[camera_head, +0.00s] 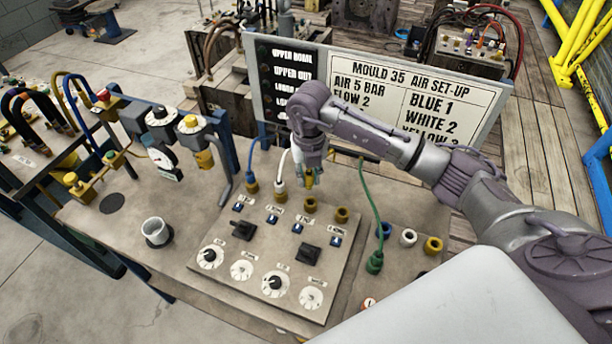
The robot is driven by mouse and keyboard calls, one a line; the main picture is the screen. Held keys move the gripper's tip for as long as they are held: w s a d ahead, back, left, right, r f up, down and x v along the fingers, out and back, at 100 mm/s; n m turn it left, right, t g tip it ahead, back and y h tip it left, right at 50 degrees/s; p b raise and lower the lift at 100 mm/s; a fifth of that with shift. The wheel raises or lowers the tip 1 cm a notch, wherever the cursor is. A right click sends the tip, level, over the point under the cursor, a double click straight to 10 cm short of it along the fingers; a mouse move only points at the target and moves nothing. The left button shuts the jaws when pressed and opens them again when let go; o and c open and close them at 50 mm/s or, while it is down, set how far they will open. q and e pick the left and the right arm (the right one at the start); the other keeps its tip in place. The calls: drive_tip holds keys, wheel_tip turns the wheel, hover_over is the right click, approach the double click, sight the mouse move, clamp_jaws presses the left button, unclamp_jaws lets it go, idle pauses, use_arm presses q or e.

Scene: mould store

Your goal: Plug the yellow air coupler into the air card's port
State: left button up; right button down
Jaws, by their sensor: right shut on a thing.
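My right gripper (312,172) reaches in from the right and is shut on the yellow air coupler (309,183), of which only a small yellow part shows below the fingers. The coupler is just above the third brass port (310,204) on the beige panel (343,262); I cannot tell whether they touch. A fourth brass port (341,214) is empty to its right. A blue coupler (252,187) and a white coupler (281,192) stand in the first two ports, with hoses running up. The set-up board (405,90) reads "MOULD 35 AIR SET-UP", "BLUE 1", "WHITE 2" and a partly hidden "YELLOW" line. My left gripper is not in view.
A green coupler (375,262) on a green hose stands right of the panel. Blue (384,230), white (407,237) and yellow (433,245) rings are beside it. Knobs and black switches cover the panel's front.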

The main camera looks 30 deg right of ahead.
drive_tip(key=m, duration=0.2)
drive_tip(key=d+m, duration=0.1)
drive_tip(key=shift+w+f+m, duration=0.25)
drive_tip(key=shift+w+m, duration=0.05)
drive_tip(key=shift+f+b, duration=1.85)
drive_tip(key=shift+f, duration=1.15)
drive_tip(key=shift+f+b, duration=1.05)
drive_tip(key=shift+f, duration=0.2)
idle(0.3)
drive_tip(key=shift+c, duration=2.4)
unclamp_jaws()
drive_tip(key=shift+r, duration=0.1)
